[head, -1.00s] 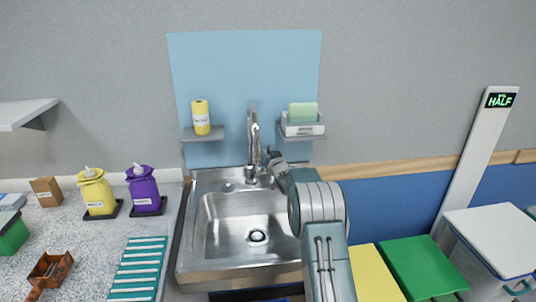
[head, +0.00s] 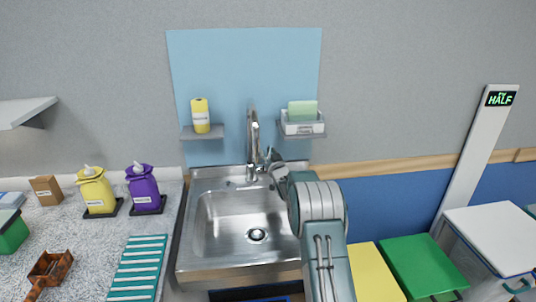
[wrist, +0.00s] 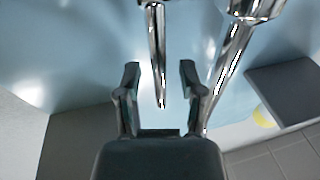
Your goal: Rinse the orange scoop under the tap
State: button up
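The orange scoop (head: 50,268) lies on the speckled counter at the lower left, with its handle toward the front edge. It looks brownish orange and is far from my gripper. The chrome tap (head: 253,145) stands at the back of the steel sink (head: 205,235). My gripper (head: 270,156) is beside the tap, partly hidden by my arm. In the wrist view my gripper (wrist: 160,72) is open, with a thin chrome rod (wrist: 157,50) showing between its fingers. I cannot tell whether they touch. The thicker tap column (wrist: 230,62) is to the right. No water shows running.
A teal striped mat (head: 138,268) lies left of the sink. Yellow (head: 96,192) and purple (head: 143,188) bottles stand behind it. Small shelves flank the tap, holding a yellow container (head: 200,116) and a sponge (head: 302,110). Yellow and green (head: 420,265) bins stand right. The basin is empty.

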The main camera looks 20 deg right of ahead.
jog(key=s+f, duration=0.1)
jog(key=s, duration=1)
jog(key=shift+s+a+f, duration=0.35)
jog(key=shift+s+a, duration=0.05)
jog(key=shift+a, duration=0.05)
jog(key=shift+f, duration=0.1)
